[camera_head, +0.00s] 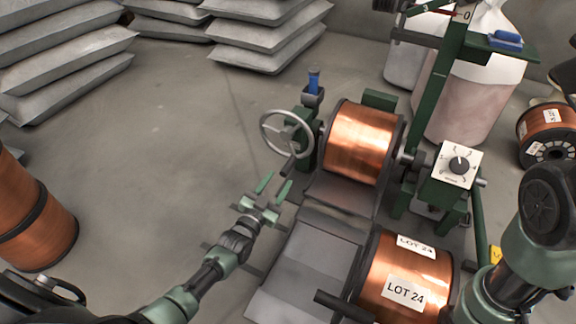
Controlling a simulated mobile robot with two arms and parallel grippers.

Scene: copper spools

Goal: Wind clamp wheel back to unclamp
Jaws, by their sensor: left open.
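The clamp wheel (286,134) is a grey spoked handwheel on the left side of the green winding stand. A large copper spool (361,141) sits in the stand to the right of the wheel. My left gripper (274,186) is open, with its two green fingers apart and nothing between them. In the picture it is just below the wheel, and a gap shows between fingertips and rim. My right arm (520,255) comes in at the lower right; its gripper is out of view.
A second copper spool (407,283) labelled LOT 24 lies in front of the stand. A dial box (457,165) is at the right. Stacked grey sacks (268,35) stand at the back, and a copper spool (32,220) at the left. The floor left of the wheel is clear.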

